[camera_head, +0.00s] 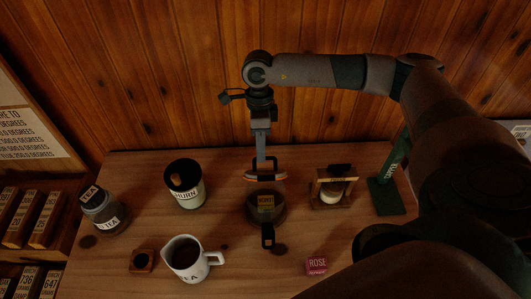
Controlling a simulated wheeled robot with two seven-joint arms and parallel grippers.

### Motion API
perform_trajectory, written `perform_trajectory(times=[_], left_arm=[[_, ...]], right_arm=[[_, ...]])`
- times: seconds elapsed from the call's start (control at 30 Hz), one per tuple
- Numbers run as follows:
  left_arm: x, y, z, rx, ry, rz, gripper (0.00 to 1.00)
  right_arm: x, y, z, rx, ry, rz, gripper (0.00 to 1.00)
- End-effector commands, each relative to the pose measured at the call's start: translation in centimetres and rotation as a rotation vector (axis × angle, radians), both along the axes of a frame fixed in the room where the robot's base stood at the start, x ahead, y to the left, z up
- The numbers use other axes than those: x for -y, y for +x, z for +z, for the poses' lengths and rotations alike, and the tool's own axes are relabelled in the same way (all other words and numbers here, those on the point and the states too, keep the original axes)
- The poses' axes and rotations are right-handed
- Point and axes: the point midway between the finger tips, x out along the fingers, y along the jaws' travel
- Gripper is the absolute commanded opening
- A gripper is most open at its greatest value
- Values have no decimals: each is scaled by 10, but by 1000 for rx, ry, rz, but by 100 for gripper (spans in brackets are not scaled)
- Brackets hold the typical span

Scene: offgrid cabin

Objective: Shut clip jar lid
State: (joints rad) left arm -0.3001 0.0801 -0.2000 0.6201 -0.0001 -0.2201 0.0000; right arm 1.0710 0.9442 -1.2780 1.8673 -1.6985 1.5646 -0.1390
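The clip jar (280,214) is a dark round glass jar with a yellow label, standing near the middle of the table. Its lid (266,177) shows as a thin band with an orange seal at the jar's back, raised off the mouth. A black clip (267,236) hangs at the jar's front. My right gripper (265,166) points down just behind and above the lid, its dark fingers close to it. I cannot tell whether the fingers touch the lid or how far apart they are. My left gripper is out of view.
A black-topped canister (189,190) and white pitcher (188,260) stand left of the jar, with a tea jar (105,214) farther left. A wooden stand (331,190), green object (386,195) and pink box (316,265) are right. The wooden wall (180,70) rises behind the table.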

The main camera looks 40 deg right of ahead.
Motion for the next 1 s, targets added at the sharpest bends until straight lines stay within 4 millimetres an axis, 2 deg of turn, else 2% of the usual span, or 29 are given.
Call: perform_trajectory(times=[0.57, 1.0], left_arm=[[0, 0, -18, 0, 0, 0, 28], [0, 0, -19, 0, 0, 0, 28]], right_arm=[[-8, -12, -3, 105, -65, 2, 0], [-8, -13, -1, 121, -74, 0, 0]])
